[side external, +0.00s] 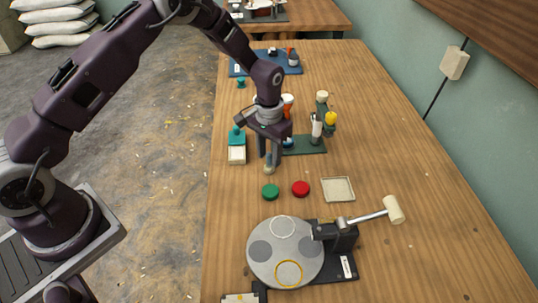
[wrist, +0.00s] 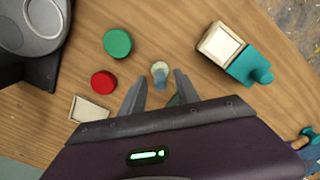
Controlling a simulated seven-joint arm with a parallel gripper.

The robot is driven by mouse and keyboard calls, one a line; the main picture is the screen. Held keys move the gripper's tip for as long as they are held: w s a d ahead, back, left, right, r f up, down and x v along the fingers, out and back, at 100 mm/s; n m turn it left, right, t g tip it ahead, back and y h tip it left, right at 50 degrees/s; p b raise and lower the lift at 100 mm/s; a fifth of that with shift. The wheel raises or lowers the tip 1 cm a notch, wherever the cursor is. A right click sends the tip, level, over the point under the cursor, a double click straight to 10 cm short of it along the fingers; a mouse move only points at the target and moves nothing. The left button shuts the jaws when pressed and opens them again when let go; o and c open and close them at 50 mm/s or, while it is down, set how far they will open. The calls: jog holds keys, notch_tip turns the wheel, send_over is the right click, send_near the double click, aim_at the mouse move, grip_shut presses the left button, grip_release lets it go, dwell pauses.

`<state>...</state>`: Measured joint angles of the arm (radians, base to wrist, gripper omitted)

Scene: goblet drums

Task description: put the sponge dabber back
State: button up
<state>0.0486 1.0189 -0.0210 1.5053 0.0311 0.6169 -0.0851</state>
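A small cream, rounded piece, probably the sponge dabber (wrist: 160,70), shows between my fingertips in the wrist view. In the side view its pale end (side external: 269,170) is low, at or near the table, behind the green disc. My gripper (wrist: 160,80) points down over it with the fingers apart, one on each side. A gap shows beside the piece in the wrist view, so the fingers look open around it. A bluish part shows between the fingers in the side view. The dabber's full shape is partly hidden there.
Near the gripper are a green disc (side external: 270,192), a red disc (side external: 300,188) and a shallow tray (side external: 338,189). A teal-and-cream block (side external: 237,155) stands left. A dark green mat (side external: 312,146) holds bottles behind. A round grey plate (side external: 265,252) and mallet (side external: 393,210) are in front.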

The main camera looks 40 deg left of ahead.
notch_tip(320, 180, up, 12)
notch_tip(320, 180, up, 8)
jog(key=t, duration=0.1)
send_over(269, 153)
jog(key=s, duration=0.3)
jog(key=s+a+r+t, duration=0.2)
jog(key=s+r, duration=0.7)
jog(key=s, duration=0.1)
jog(key=s+r+t, duration=0.1)
jog(key=s+t, duration=0.1)
jog(key=s, duration=1.6)
jog(key=shift+s+a+r+t, duration=0.15)
jog(key=shift+a+r+t, duration=0.15)
jog(key=shift+a, duration=0.1)
